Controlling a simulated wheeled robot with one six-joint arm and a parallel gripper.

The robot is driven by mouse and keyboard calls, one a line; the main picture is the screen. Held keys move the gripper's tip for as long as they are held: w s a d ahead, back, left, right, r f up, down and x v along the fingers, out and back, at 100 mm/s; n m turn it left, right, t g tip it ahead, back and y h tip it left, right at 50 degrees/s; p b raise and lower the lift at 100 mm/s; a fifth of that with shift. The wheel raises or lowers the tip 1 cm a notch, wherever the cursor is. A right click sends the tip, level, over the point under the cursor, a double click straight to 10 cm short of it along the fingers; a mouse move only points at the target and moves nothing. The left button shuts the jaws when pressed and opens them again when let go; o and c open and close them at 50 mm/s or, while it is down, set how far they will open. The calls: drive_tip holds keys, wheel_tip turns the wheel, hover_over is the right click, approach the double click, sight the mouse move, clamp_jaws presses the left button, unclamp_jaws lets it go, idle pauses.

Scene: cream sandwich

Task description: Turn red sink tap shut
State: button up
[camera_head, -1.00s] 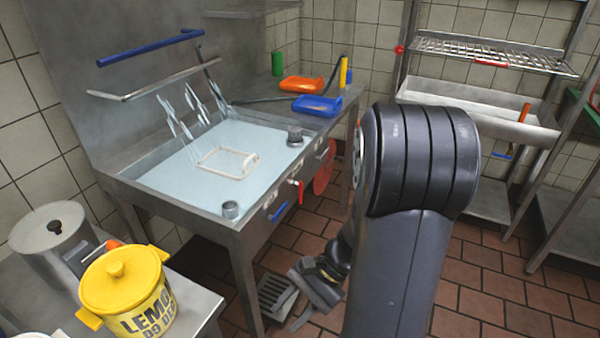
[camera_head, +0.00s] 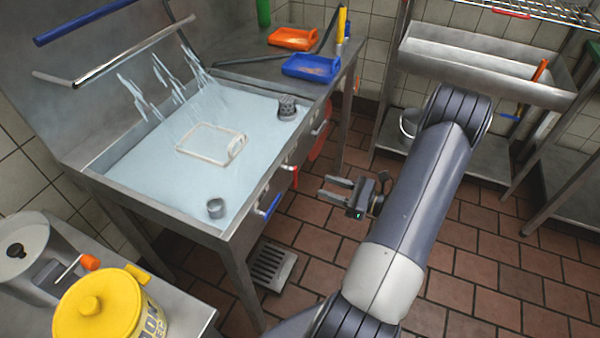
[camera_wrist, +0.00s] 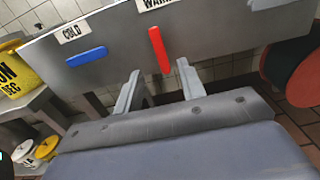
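In the wrist view the red handle (camera_wrist: 160,50) hangs nearly upright, tilted slightly, under a partly cut-off label. A blue tap handle (camera_head: 268,206) is to its left, and it lies nearly level in the wrist view (camera_wrist: 86,56) under a "COLD" label. My gripper (camera_head: 328,189) is open and empty, in front of the sink panel, with its fingers toward the panel. In the wrist view the red handle shows beyond and between the two fingers, apart from them.
A yellow pot (camera_head: 95,310) stands on the left counter. A red round reel (camera_head: 319,136) is right of the taps. A floor drain (camera_head: 271,266) lies below; the floor nearby is clear.

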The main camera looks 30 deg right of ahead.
sight(296, 176)
drive_tip(key=x, duration=0.9)
drive_tip(key=shift+p, duration=0.4)
drive_tip(key=shift+c, duration=0.5)
clamp_jaws()
